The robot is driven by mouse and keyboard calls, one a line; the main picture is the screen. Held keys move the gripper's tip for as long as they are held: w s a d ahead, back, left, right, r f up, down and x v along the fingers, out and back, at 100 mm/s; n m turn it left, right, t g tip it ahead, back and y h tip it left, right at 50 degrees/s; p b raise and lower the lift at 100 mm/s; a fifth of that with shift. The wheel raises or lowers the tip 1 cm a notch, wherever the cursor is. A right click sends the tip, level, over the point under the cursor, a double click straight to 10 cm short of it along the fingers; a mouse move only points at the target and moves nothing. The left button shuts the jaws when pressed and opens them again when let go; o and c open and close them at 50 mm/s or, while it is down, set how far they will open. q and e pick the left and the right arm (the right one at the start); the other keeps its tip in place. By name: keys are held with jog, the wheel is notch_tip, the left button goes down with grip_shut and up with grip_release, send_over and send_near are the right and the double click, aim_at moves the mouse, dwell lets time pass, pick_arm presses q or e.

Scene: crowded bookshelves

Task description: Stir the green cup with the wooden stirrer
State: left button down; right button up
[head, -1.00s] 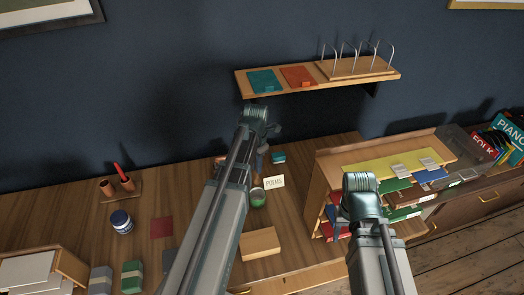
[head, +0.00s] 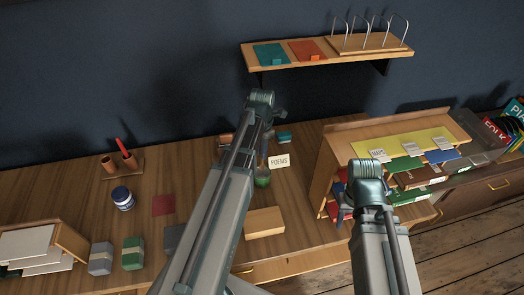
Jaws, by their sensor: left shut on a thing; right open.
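The green cup (head: 262,181) stands on the wooden desk, just right of my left forearm and below the POEMS card. My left gripper (head: 264,148) points down above the cup, partly hidden by my own arm. It is shut on a thin thing, likely the wooden stirrer, which is too small and covered to make out clearly. I cannot tell whether its lower end is inside the cup. My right gripper (head: 344,207) is open and empty, by the left side of the book rack, partly hidden behind its arm.
A wooden block (head: 264,222) lies in front of the cup. The POEMS card (head: 280,161) and a small teal box (head: 284,137) are close by. A blue jar (head: 123,198) stands left. The book rack (head: 329,172) bounds the right. A wall shelf (head: 330,64) hangs above.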

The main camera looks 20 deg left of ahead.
aim_at(262, 162)
pick_arm(q)
jog(key=shift+f+b, duration=3.4)
jog(key=shift+f, duration=0.3)
jog(key=shift+w, duration=0.1)
